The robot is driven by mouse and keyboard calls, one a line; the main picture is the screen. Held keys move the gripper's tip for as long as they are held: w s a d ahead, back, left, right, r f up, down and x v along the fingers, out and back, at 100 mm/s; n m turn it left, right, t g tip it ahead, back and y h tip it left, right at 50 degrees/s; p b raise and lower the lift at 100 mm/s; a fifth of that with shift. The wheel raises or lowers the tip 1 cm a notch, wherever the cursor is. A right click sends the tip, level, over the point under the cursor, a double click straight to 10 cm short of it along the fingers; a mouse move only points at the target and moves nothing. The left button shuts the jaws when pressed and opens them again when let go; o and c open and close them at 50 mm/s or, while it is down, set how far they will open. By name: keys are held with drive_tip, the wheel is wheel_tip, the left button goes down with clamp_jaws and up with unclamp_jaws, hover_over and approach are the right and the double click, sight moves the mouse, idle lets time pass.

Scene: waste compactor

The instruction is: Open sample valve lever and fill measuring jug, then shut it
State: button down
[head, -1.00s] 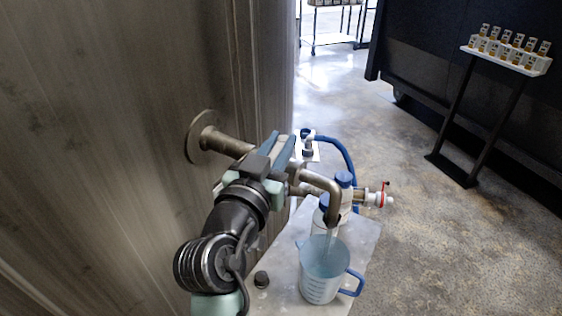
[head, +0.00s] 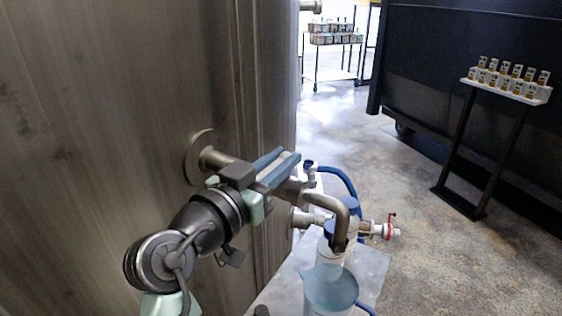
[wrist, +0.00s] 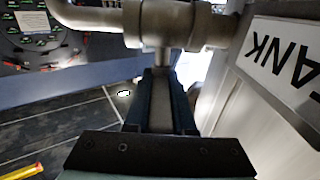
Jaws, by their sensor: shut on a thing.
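The sample pipe (head: 217,160) comes out of the tank wall and ends in a downturned metal spout (head: 330,203). My gripper (head: 280,169) is at the valve on this pipe, its blue fingers shut on the grey sample valve lever (wrist: 161,103), seen between them in the wrist view. The fingers cover much of the lever in the head view. The clear measuring jug (head: 330,291) stands upright under the spout with bluish liquid in it. Its lower part is cut off by the picture edge. I cannot make out a stream between spout and jug.
The jug stands on a small grey table (head: 372,268). Behind it are a blue-capped bottle, a blue hose (head: 343,181) and a fitting with a red handle (head: 390,222). A rack of sample bottles (head: 508,82) stands at the right. Open floor lies between.

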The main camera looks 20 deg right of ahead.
drive_tip(key=c, duration=0.8)
unclamp_jaws()
drive_tip(key=shift+o, duration=0.2)
drive_tip(key=b+v, duration=0.1)
drive_tip(key=v, duration=1.2)
